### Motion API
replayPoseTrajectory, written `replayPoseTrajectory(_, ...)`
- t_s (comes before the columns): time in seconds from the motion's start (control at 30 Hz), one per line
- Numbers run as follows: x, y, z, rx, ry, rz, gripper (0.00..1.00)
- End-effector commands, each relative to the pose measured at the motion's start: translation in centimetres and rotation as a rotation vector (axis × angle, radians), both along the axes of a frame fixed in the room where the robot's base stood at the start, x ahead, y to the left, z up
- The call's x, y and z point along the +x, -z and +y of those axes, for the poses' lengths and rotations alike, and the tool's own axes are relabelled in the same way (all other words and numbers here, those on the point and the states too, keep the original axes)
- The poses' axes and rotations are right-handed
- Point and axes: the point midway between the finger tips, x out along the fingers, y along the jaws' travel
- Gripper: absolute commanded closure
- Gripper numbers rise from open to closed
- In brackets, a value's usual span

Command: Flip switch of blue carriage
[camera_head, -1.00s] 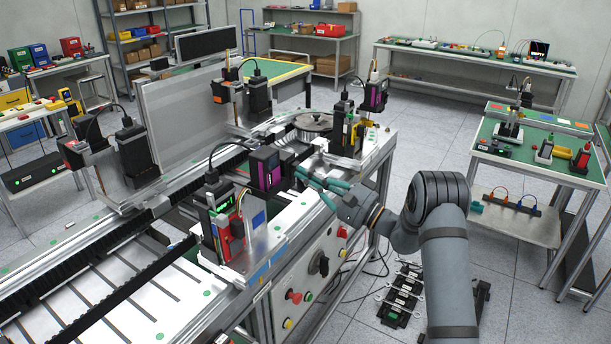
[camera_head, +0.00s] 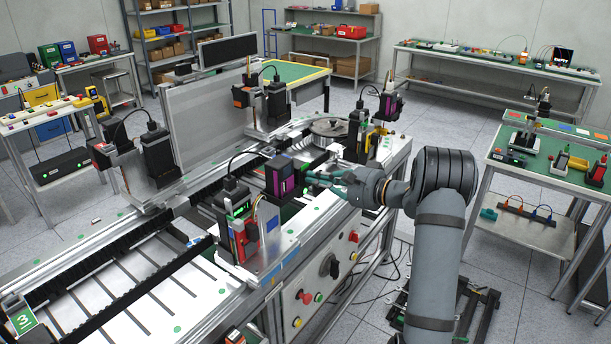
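A carriage with a blue plate (camera_head: 272,219) stands at the near end of the machine rail. It also carries a black unit and a red part (camera_head: 239,240) with green lights. I cannot make out its switch at this size. My gripper (camera_head: 310,181), with teal fingers, points left just right of a black unit with a purple face (camera_head: 284,177). It is behind and to the right of the blue plate. Whether it touches the purple-faced unit cannot be told. The finger gap is too small and overlapped to read.
More black units stand along the rail, one at the left (camera_head: 158,157) and one at the back (camera_head: 276,103). A round metal disc (camera_head: 329,127) lies behind my gripper. A green-topped bench (camera_head: 550,173) stands at the right.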

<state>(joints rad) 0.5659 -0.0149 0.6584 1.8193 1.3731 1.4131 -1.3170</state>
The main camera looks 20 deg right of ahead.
Motion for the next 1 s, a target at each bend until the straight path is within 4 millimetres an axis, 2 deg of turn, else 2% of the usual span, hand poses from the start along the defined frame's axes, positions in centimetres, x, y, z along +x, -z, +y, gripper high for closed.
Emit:
replayPoseTrajectory(0.2,0.0,0.1,0.3,0.005,-0.006,-0.003,1.0)
replayPoseTrajectory(0.37,-0.7,0.1,-0.2,0.004,-0.004,-0.004,1.0)
replayPoseTrajectory(0.57,-3.5,-0.5,-2.1,0.002,-0.004,-0.008,1.0)
replayPoseTrajectory(0.8,-7.7,-1.7,-5.3,0.002,-0.004,-0.007,1.0)
replayPoseTrajectory(1.0,-10.1,-2.5,-7.0,0.003,-0.005,-0.006,1.0)
